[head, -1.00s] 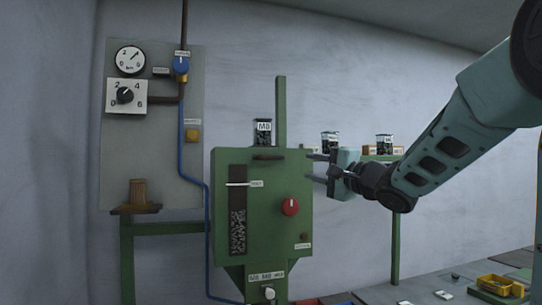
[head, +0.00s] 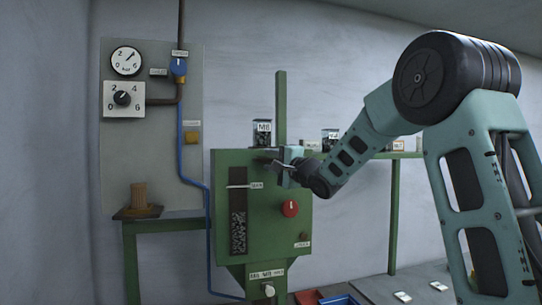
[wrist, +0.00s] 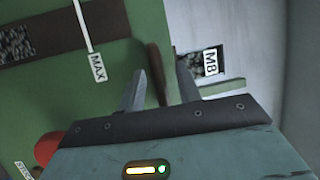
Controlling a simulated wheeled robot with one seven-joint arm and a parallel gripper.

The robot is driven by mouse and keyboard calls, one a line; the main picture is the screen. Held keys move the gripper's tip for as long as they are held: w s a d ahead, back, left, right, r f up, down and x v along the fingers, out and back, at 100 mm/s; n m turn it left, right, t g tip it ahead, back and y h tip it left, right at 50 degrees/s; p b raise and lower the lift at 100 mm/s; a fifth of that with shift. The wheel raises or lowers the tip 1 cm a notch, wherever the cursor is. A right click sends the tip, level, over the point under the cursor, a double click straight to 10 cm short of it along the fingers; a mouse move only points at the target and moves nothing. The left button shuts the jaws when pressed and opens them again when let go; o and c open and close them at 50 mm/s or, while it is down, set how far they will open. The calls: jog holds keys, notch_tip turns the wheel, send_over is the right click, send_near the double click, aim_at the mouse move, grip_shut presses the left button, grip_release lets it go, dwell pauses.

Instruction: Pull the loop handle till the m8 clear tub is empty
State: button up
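The M8 clear tub (head: 262,133) stands at the top of the green machine (head: 225,200), with dark pieces inside. Part of it and its M8 label show in the wrist view (wrist: 198,62). The loop handle shows as a dark brown bar (wrist: 157,72) near the machine's top edge; in the head view my gripper (head: 268,164) largely covers it. My gripper is open, its fingers pointing at the machine's upper front. In the wrist view the bar lies between the two fingers (wrist: 161,68), with gaps visible; I cannot tell its depth between them.
A window (head: 239,212) on the machine shows small parts below a white MAX line. A red knob (head: 290,208) sits right of it, below my gripper. A shelf (head: 400,155) with other tubs stands behind to the right. A gauge panel (head: 150,160) is at left.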

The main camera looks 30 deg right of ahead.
jog(key=shift+w, duration=0.2)
grip_shut()
jog(key=s+a, duration=0.1)
jog(key=s, duration=0.5)
jog(key=shift+a+f+b, duration=0.15)
jog(key=shift+a+b, duration=0.25)
jog(key=shift+b, duration=0.05)
jog(key=shift+c, duration=2.1)
grip_release()
jog(key=o, duration=0.4)
jog(key=shift+s, duration=0.1)
